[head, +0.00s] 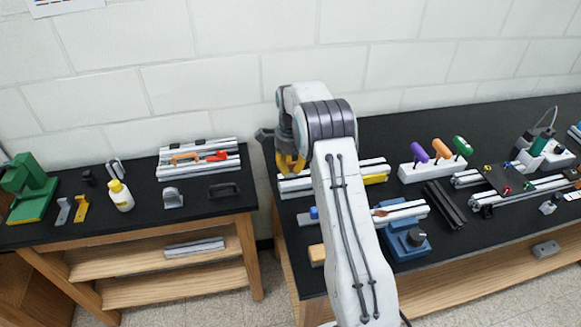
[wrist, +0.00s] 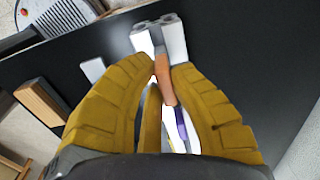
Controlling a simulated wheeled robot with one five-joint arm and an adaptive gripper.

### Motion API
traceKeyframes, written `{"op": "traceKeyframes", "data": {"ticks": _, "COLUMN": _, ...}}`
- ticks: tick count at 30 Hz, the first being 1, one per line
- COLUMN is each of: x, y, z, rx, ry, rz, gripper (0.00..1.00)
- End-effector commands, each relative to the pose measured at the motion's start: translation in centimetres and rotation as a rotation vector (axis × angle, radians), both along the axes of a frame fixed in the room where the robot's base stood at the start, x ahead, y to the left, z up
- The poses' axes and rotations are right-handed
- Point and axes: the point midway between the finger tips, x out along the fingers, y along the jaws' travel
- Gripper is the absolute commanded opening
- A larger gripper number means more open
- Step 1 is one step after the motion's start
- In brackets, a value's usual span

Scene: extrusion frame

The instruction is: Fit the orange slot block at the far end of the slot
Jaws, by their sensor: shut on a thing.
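My gripper (head: 290,164) is at the left end of the silver extrusion (head: 296,186) at the back of the right bench. In the wrist view its yellow fingers (wrist: 164,68) are closed on the orange slot block (wrist: 163,82). The block lies in line with the extrusion (wrist: 175,45), whose pale end shows just past the fingertips. I cannot tell whether the block sits in the slot or just above it. In the head view the fingers and arm hide the block and part of the extrusion.
A yellow piece (head: 376,179) is at the extrusion's right part. In front are a blue vise (head: 408,240), another extrusion (head: 405,212) and a tan block (head: 317,254). A white rack (head: 432,170) with coloured handles stands to the right. The left bench (head: 145,225) is separate.

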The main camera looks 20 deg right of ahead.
Motion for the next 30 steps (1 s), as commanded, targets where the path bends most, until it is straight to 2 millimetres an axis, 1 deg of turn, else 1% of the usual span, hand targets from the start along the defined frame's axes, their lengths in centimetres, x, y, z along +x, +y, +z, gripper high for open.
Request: {"op": "traceKeyframes", "data": {"ticks": 30, "x": 0.0, "y": 0.0, "z": -2.3, "rx": 0.000, "ry": 0.000, "rz": 0.000, "gripper": 0.00}}
